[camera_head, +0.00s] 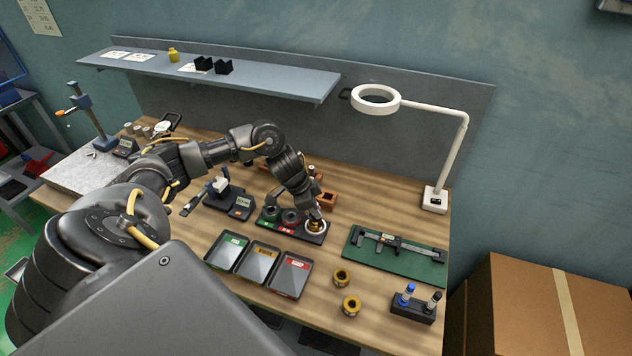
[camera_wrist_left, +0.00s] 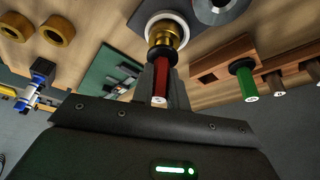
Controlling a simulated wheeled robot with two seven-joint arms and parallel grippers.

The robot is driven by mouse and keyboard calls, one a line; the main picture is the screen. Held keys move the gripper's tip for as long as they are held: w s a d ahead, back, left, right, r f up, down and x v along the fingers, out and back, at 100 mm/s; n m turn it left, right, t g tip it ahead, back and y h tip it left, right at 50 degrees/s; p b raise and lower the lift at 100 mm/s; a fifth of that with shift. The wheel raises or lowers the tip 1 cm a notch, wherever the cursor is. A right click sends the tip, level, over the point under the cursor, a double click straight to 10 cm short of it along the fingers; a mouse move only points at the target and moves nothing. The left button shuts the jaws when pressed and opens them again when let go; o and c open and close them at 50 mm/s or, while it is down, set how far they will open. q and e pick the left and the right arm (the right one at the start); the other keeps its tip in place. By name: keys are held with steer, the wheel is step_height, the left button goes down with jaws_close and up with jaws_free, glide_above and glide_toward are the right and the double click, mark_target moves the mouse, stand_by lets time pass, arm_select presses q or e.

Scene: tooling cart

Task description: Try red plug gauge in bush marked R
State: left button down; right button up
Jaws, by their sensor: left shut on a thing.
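My left gripper (camera_head: 311,208) is over the right end of a dark fixture (camera_head: 268,224). In the left wrist view its fingers (camera_wrist_left: 160,78) are shut on a red plug gauge (camera_wrist_left: 160,84). The gauge's far end meets a brass bush (camera_wrist_left: 166,36) seated in a white ring (camera_wrist_left: 181,20); I cannot tell how deep it is in. The ring also shows in the head view (camera_head: 317,228), mostly under the gripper. Two loose brass bushes (camera_head: 341,277) (camera_head: 351,306) stand on the bench. No letter R is legible.
A green plug gauge (camera_wrist_left: 243,80) is at a wooden rack (camera_wrist_left: 222,63). A caliper (camera_head: 390,240) lies on a green mat (camera_head: 420,264) at right. A pen holder (camera_head: 413,309) stands near the front edge.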

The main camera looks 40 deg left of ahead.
arm_select(q)
steer(key=shift+s+d+f, duration=0.1)
steer(key=shift+s+f, duration=0.1)
steer(key=shift+f, duration=0.05)
stand_by(0.3)
steer(key=shift+w+r+p, duration=0.15)
steer(key=shift+r+p, duration=0.2)
steer(key=shift+p, duration=0.05)
steer(key=shift+r, duration=0.1)
steer(key=shift+r+p, duration=0.4)
steer(key=shift+r, duration=0.1)
steer(key=shift+w+r+p, duration=0.1)
steer(key=shift+r+p, duration=0.65)
steer(key=shift+p, duration=0.1)
